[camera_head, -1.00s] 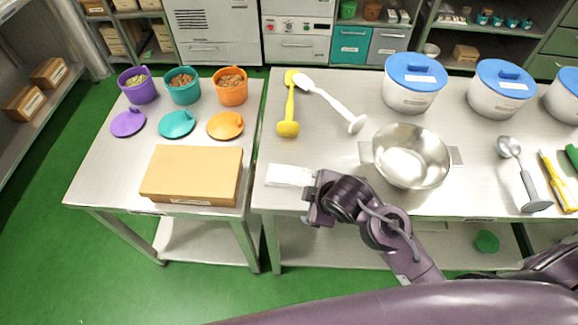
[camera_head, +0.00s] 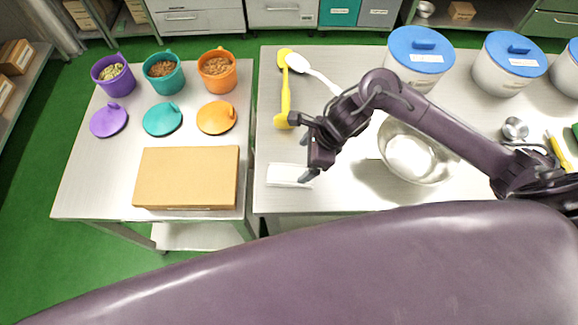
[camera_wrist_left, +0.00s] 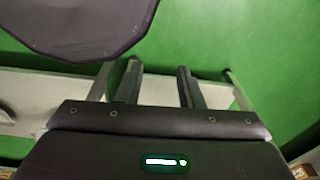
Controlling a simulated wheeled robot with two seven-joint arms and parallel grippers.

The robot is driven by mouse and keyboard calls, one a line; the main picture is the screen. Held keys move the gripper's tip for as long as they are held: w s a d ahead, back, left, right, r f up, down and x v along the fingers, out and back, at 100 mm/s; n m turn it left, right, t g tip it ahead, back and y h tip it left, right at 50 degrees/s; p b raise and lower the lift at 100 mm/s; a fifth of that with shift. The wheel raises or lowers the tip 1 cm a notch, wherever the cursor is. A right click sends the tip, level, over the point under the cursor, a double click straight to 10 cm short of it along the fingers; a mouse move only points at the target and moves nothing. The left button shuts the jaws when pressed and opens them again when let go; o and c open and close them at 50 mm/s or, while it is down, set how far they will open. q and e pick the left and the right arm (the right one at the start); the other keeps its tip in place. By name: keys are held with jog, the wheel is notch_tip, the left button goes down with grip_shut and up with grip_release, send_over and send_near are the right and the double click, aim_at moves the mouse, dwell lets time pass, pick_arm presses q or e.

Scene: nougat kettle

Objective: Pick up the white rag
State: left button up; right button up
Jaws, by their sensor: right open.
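The white rag (camera_head: 286,175) lies flat near the front left corner of the right-hand steel table, as a pale rectangle. My right gripper (camera_head: 305,159) is open at the rag's right side. One fingertip is by the rag's right edge, and I cannot tell whether it touches. The gripper hides a little of the rag's right end. My left gripper is out of the head view. In the left wrist view, its two fingers (camera_wrist_left: 158,82) stand apart with nothing between them, over green floor and a table frame.
A steel bowl (camera_head: 416,155) stands right of the rag, partly behind my right arm. A yellow utensil (camera_head: 286,90) and a white utensil (camera_head: 315,72) lie behind the rag. A cardboard box (camera_head: 187,177) is on the left table. Lidded pots (camera_head: 419,58) stand at the back.

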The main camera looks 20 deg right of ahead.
aim_at(294, 174)
jog(key=f, duration=0.1)
jog(key=f+p, duration=0.1)
jog(key=a, duration=0.1)
jog(key=shift+s+f+p, duration=0.3)
jog(key=shift+f, duration=0.1)
jog(key=p+x, duration=0.1)
jog(key=x, duration=0.2)
jog(key=shift+f, duration=0.5)
jog(key=c, duration=1.1)
pick_arm(q)
jog(key=r, duration=0.1)
jog(key=s+r, duration=0.1)
jog(key=shift+s+r, duration=0.1)
jog(key=shift+r, duration=0.2)
pick_arm(e)
jog(key=shift+o, duration=0.2)
jog(key=shift+r, duration=0.1)
